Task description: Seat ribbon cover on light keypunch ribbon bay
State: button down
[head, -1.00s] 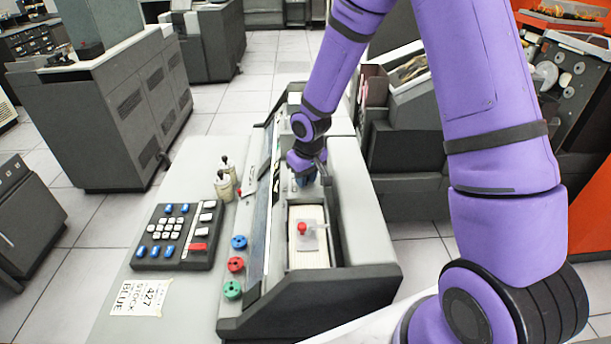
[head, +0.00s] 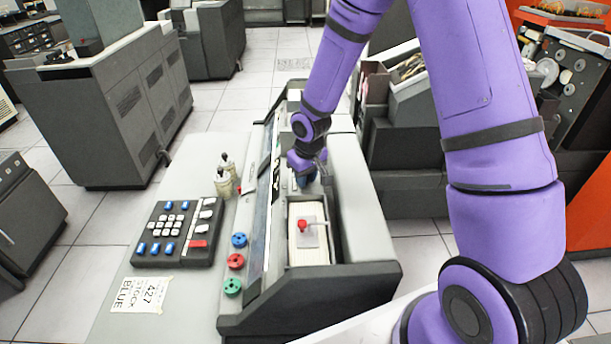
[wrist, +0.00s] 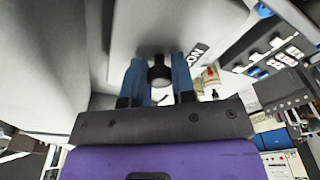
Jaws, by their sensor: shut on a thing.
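The light grey keypunch (head: 362,225) stands in the middle of the head view with its long top bay open at the near end. My gripper (head: 306,178) is low over the far part of that bay. In the wrist view my gripper's two blue fingers (wrist: 157,78) are shut on a black knob (wrist: 158,70). The knob stands against a pale grey panel (wrist: 190,25), which looks like the ribbon cover, with dark letters ending in "ON" beside it. The arm hides the cover in the head view, so I cannot tell whether it is seated.
A card stack (head: 308,247) with a red knob (head: 303,225) lies in the near bay. A keypad (head: 177,233), coloured knobs (head: 235,261) and small bottles (head: 224,182) are on the left desk. A grey cabinet (head: 120,110) stands beyond an aisle of clear floor.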

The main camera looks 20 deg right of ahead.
jog(key=shift+f, duration=0.1)
dwell(0.4)
jog(key=shift+c, duration=2.4)
grip_release()
jog(key=shift+r, duration=4.5)
